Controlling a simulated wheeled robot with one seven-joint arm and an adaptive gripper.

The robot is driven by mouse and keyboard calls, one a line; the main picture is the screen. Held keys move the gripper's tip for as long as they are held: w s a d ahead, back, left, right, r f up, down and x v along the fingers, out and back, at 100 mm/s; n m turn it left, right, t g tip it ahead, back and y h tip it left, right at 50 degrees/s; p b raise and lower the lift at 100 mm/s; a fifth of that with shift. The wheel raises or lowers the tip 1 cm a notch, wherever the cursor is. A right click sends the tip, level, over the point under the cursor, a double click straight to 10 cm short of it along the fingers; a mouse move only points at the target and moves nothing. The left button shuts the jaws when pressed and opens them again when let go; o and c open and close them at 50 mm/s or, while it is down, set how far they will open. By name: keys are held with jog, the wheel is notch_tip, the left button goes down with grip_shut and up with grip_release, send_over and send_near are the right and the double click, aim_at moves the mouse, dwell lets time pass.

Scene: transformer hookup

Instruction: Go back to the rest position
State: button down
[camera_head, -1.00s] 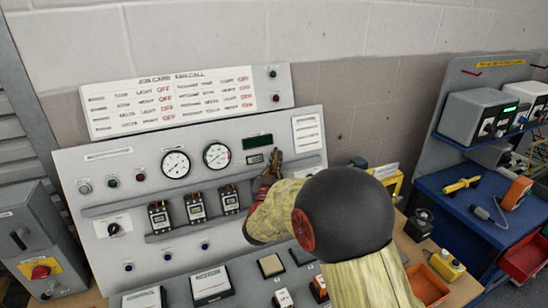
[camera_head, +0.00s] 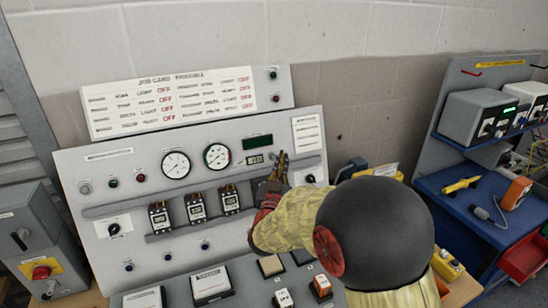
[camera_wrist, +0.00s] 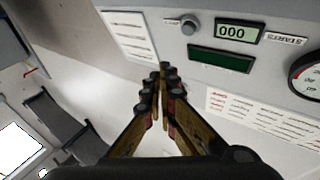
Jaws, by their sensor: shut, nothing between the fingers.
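My gripper (camera_head: 280,160) is in front of the right part of the grey control panel (camera_head: 110,167), just right of a small digital display (camera_head: 255,160). In the wrist view my gripper (camera_wrist: 163,72) has its fingertips together with nothing between them. The same display reads 000 in the wrist view (camera_wrist: 238,32), with a dark green screen (camera_wrist: 221,60) below it in that picture. My arm's large dark joint hides the right end of the bench.
Two round gauges (camera_head: 176,165) and several small meters (camera_head: 196,207) are on the panel. A job card board (camera_head: 170,100) stands above it. At the right is a blue bench (camera_head: 440,190) with instruments and a yellow tool (camera_head: 461,185). The wall above the panel is clear.

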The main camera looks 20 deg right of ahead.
dwell(0.7)
jog(key=s+a+r+n+g+y, duration=0.1)
jog(key=s+a+n+g+y, duration=0.35)
jog(key=s+a+y, duration=0.6)
jog(key=s+a+f+n+g, duration=0.1)
jog(key=s+f+g, duration=0.2)
jog(key=s, duration=1)
jog(key=s+a+f+n+g, duration=0.1)
jog(key=s+f+g, duration=0.2)
jog(key=s, duration=1)
jog(key=shift+s+a+f+g+y, duration=0.15)
jog(key=shift+s+a+g+y, duration=0.2)
jog(key=shift+g+y, duration=0.1)
jog(key=shift+w+n, duration=0.1)
jog(key=shift+n, duration=0.15)
